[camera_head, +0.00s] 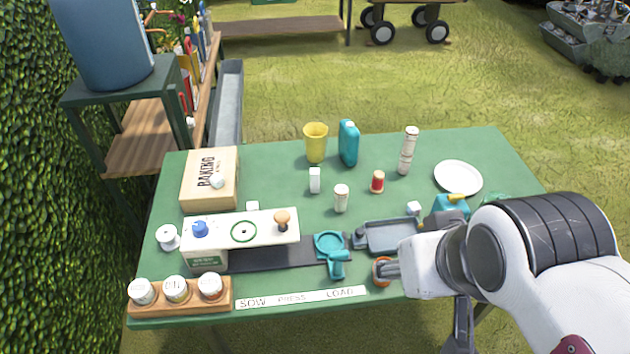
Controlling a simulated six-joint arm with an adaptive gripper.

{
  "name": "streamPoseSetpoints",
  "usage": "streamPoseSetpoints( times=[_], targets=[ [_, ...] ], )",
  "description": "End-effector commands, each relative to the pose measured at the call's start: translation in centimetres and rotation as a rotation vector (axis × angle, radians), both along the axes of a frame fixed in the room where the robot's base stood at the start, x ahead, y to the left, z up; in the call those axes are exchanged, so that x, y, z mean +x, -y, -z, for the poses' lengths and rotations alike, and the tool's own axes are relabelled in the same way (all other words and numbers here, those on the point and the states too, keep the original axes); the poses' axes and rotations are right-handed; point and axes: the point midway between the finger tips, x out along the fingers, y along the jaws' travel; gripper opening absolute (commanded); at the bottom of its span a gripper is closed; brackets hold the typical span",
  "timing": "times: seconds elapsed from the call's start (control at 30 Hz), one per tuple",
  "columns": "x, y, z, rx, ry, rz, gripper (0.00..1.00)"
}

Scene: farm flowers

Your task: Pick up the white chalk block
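Several plain white blocks show, and I cannot tell for certain which is the chalk. An upright white block (315,180) stands mid-table, below the yellow cup. A small white block (414,208) is by the grey tray, another small white block (252,207) is behind the white-topped press, and a white lump (217,182) is on the cardboard box.
The green table (450,145) also holds a yellow cup (316,143), teal case (348,144), white-topped press (260,229), grey tray (388,236), white plate (458,178), and wooden jar rack (180,304). Clear table lies around the upright block. My arm covers the right front.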

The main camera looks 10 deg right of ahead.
Motion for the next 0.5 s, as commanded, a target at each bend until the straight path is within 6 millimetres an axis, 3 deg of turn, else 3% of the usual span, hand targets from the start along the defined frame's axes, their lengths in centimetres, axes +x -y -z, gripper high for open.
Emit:
streamPoseSetpoints(
  times=[0.27, 0.5],
  targets=[
    [2.8, 1.4, -1.0, -0.043, 0.039, 0.019, 0.44],
    [8.7, 4.1, -3.0, -0.131, 0.128, 0.041, 0.44]
  ],
)
